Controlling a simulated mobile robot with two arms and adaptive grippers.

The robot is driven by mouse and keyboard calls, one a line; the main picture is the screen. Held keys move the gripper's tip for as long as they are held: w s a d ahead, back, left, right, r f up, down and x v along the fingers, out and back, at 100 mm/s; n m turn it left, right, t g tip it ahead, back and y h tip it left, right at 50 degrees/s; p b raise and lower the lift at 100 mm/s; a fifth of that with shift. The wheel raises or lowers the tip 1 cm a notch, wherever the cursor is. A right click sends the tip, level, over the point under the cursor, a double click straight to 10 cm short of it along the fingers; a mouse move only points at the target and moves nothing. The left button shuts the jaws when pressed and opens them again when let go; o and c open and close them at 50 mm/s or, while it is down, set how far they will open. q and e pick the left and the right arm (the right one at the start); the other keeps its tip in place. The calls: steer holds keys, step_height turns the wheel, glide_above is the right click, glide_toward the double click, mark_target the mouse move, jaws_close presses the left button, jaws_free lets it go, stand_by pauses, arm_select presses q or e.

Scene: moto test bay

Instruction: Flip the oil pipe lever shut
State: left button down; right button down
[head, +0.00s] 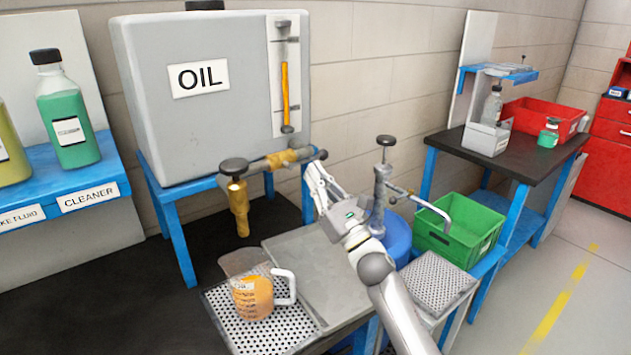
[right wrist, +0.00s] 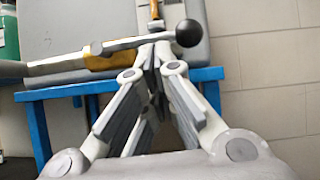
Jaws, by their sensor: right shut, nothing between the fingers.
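The oil pipe (head: 270,163) comes out below the grey tank labelled OIL (head: 215,95) and ends in a brass spout pointing down. Its lever, a grey bar with a black ball knob (head: 322,155), lies along the pipe and points right. In the right wrist view the lever (right wrist: 130,42) runs across the picture to its black knob (right wrist: 188,33). My right gripper (head: 313,172) is shut and empty, its fingertips just beneath the lever near the knob. The fingertips (right wrist: 155,52) seem at the bar; I cannot tell if they touch. My left gripper is not in view.
A jug with orange liquid (head: 252,298) stands on a perforated tray (head: 222,305) at the front. A pump with a blue drum (head: 397,235) is just right of my right gripper. A green crate (head: 460,235) is farther right. Bottles stand on the left shelf.

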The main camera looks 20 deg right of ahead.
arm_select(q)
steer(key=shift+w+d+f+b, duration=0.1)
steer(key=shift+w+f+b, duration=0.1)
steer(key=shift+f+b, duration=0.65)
arm_select(e)
steer(key=shift+w+d+r+n+g+y, duration=0.15)
steer(key=shift+n+g+y, duration=0.1)
steer(key=shift+n+y, duration=0.35)
steer(key=shift+s+d+r+n+g+y, duration=0.1)
steer(key=shift+n+g+y, duration=0.25)
steer(key=shift+n, duration=0.35)
